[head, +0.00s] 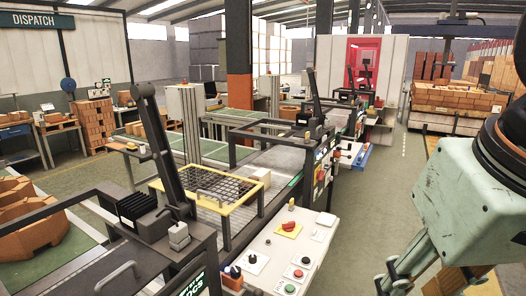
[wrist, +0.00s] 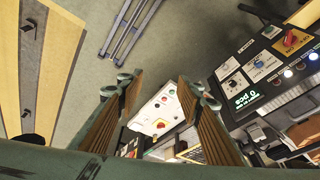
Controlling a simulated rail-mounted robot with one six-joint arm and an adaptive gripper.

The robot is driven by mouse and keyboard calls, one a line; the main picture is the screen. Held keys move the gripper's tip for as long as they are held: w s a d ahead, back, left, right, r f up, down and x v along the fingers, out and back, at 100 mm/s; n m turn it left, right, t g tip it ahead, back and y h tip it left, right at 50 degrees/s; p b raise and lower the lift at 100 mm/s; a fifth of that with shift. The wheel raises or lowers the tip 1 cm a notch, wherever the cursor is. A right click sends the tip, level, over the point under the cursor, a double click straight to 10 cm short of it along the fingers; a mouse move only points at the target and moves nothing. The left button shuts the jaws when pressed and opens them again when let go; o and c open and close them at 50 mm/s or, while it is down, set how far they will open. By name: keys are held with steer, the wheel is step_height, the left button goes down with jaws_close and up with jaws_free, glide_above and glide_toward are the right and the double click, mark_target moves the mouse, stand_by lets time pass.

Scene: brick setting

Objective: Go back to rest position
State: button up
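My gripper (wrist: 161,88) shows in the wrist view with its two fingers well apart. Brown ribbed pads line the fingers, and nothing is held between them. Past the gap is a white control panel with coloured buttons (wrist: 160,110), apart from the fingers. In the head view my pale green arm fills the right edge, and its lower end is partly cut off by the frame, so the fingers are hard to make out there.
A white control desk (head: 290,250) with buttons stands left of my arm. A yellow-framed grid tray (head: 210,190) lies behind it. Brick stacks (head: 455,98) stand at the back right. Open floor (head: 385,190) lies between the desk and my arm.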

steer(key=shift+s+d+f, duration=0.1)
steer(key=shift+s+f, duration=0.15)
steer(key=shift+s, duration=0.5)
steer(key=shift+s+d+f, duration=0.1)
steer(key=shift+s+f, duration=0.15)
steer(key=shift+s, duration=0.5)
